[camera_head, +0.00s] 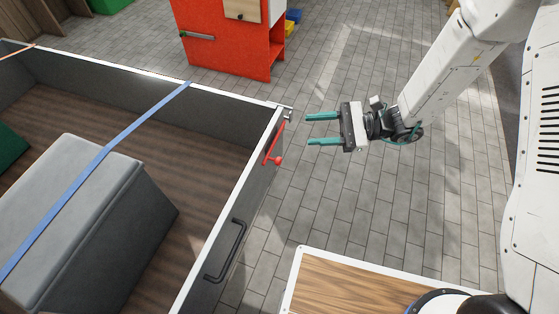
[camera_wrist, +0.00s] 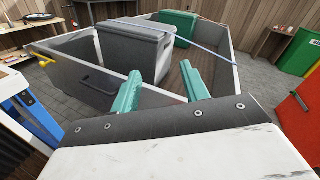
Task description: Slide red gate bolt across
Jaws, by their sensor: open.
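The red gate bolt (camera_head: 275,145) is a thin red rod with a knob at its lower end. It lies along the outer side of the grey gate (camera_head: 236,200), near a metal catch (camera_head: 288,113) at the gate's far corner. My gripper (camera_head: 309,129) is to the right of the bolt, apart from it. Its two teal fingers are spread and empty, pointing left toward the gate. In the wrist view my gripper (camera_wrist: 160,72) faces the grey-walled enclosure. I cannot make out the red bolt there; the fingers may hide it.
Inside the enclosure are a large grey box (camera_head: 75,215), a green box (camera_wrist: 178,25) and a blue strap (camera_head: 125,130). A black handle (camera_head: 228,252) juts from the gate. A red cabinet (camera_head: 222,45) stands behind. A wood-topped surface (camera_head: 345,285) is in front. Paved floor lies between.

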